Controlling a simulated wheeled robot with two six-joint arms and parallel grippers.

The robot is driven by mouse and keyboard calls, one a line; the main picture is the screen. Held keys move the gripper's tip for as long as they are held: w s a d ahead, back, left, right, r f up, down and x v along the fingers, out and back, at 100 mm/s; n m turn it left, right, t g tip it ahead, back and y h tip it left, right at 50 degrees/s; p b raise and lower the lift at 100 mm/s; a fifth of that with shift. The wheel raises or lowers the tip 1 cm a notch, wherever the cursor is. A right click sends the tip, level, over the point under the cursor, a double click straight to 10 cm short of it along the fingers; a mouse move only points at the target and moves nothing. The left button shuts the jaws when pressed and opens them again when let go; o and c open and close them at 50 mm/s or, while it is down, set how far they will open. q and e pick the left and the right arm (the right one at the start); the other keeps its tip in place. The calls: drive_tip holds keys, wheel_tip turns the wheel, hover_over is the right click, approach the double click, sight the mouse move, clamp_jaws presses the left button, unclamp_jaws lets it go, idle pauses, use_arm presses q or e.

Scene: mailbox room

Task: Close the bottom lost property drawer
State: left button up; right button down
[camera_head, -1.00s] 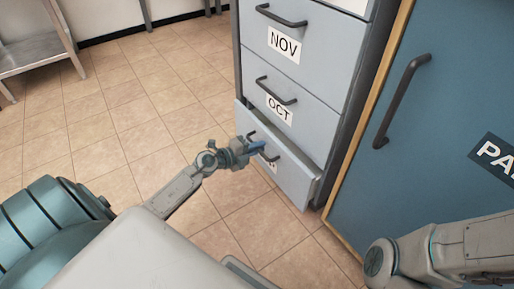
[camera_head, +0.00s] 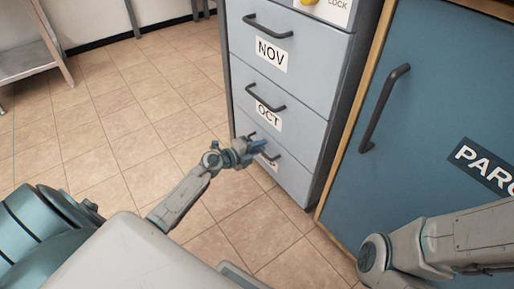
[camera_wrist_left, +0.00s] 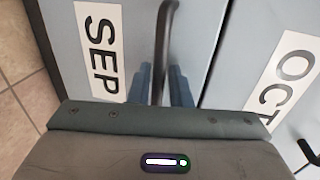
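The bottom drawer (camera_head: 292,181) is the lowest light blue-grey front of the cabinet. It looks flush, or nearly so, with the drawers above. Its label reads SEP in the left wrist view (camera_wrist_left: 101,45). My left gripper (camera_head: 259,147) is at this drawer's dark handle and hides part of it and of the label.
The OCT drawer (camera_head: 300,113) and the NOV drawer (camera_head: 310,60) above look shut. A blue door (camera_head: 430,110) with a dark handle stands right of the cabinet. Tiled floor (camera_head: 110,120) is clear at left, with a metal table (camera_head: 30,60) beyond.

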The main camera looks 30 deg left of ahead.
use_arm(q)
drive_tip(key=shift+o, duration=0.4)
drive_tip(key=p+v, duration=0.3)
drive_tip(key=v, duration=0.7)
drive_tip(key=shift+s+a, duration=0.2)
drive_tip(key=shift+s, duration=0.15)
